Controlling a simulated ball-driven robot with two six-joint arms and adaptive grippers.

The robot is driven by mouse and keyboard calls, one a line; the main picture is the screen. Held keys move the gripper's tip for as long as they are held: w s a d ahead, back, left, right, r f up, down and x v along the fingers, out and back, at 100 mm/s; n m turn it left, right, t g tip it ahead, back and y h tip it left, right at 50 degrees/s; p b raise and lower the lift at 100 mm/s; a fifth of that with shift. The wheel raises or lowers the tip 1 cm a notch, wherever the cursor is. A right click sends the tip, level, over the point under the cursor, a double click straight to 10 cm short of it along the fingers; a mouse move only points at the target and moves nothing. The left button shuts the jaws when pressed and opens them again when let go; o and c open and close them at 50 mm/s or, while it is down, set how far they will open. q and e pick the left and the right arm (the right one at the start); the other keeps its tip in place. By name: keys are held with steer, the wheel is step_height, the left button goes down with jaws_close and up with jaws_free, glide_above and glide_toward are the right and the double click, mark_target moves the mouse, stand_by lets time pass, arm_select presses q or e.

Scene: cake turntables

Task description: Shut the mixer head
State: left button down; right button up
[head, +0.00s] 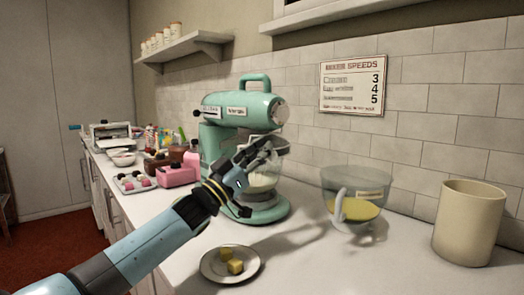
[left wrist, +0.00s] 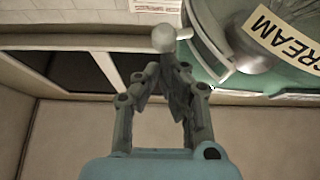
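The green mixer (head: 212,145) stands on the counter, its head (head: 255,104) over a clear bowl (head: 278,152) with pale contents. The head looks roughly level; I cannot tell if it is fully down. My left gripper (head: 268,150) is in front of the bowl, below the head, and partly hides both bowl and stand. In the left wrist view the fingers of the left gripper (left wrist: 163,75) come together with nothing seen between them. A pale round knob (left wrist: 165,39) shows just beyond them, and a green surface with a CREAM label (left wrist: 283,38) is at upper right. My right gripper is not visible.
A plate with yellow pieces (head: 232,264) lies near the front. A glass bowl (head: 357,196) with yellow contents and a cream canister (head: 469,222) stand at right. A pink box (head: 177,176) and a tray of small treats (head: 136,182) are at left. A speeds sign (head: 353,83) hangs behind.

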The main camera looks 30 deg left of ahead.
arm_select(q)
steer(key=shift+f, duration=0.2)
step_height(320, 180, up, 5)
steer(key=p, duration=0.4)
steer(key=b+v, duration=0.2)
steer(key=v, duration=0.9)
